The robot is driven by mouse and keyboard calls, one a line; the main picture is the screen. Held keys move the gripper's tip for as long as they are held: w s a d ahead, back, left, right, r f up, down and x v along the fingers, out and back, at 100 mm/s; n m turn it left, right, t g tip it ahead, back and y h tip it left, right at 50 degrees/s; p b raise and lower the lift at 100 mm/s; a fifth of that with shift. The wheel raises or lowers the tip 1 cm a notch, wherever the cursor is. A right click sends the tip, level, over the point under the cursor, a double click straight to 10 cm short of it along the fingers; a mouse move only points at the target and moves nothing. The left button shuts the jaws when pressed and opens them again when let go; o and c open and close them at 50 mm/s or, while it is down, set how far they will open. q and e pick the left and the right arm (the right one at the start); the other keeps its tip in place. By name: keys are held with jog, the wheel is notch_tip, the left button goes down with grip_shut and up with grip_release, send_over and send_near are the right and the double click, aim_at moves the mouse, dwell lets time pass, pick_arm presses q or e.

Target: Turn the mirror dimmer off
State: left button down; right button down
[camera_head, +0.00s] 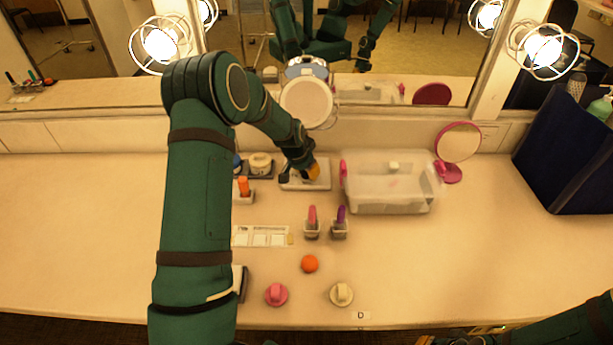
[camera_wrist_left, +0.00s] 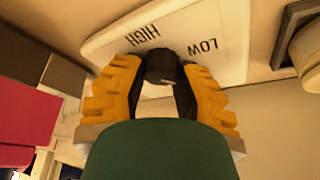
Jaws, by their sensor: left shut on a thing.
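The mirror dimmer is a pale plate (camera_head: 291,182) on the counter below the mirror. In the left wrist view the plate (camera_wrist_left: 110,48) carries the words HIGH and LOW, and a dark knob (camera_wrist_left: 160,66) stands on it. My left gripper (camera_head: 313,171), with orange fingers, is down at the plate. In the left wrist view its fingers (camera_wrist_left: 158,88) are shut on the knob, one on each side. The OFF mark and the knob's pointer are hidden or not readable. The mirror bulbs (camera_head: 160,44) are lit. Only part of my right gripper (camera_head: 450,341) shows at the bottom edge.
Right of the dimmer are a clear bin (camera_head: 390,200) and a pink round mirror (camera_head: 458,142). Left are a small pale jar (camera_head: 260,163) and an orange-topped item (camera_head: 243,186). An orange ball (camera_head: 309,264) lies in front. The counter's left side is clear.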

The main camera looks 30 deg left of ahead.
pick_arm(q)
jog(key=shift+f+m+g+h+b, duration=0.1)
jog(key=shift+m+g+h+b, duration=0.25)
jog(key=shift+m, duration=0.7)
jog(key=shift+m+g+h+b, duration=0.15)
jog(key=shift+m+h, duration=0.3)
jog(key=shift+m, duration=0.6)
jog(key=c, duration=0.6)
grip_release()
jog(key=shift+c, duration=0.2)
jog(key=shift+r, duration=0.2)
jog(key=s+a, duration=0.2)
jog(key=s, duration=0.1)
jog(key=s+a, duration=0.2)
jog(key=s, duration=0.2)
jog(key=s+a, duration=0.2)
jog(key=s, duration=0.2)
jog(key=shift+r, duration=0.4)
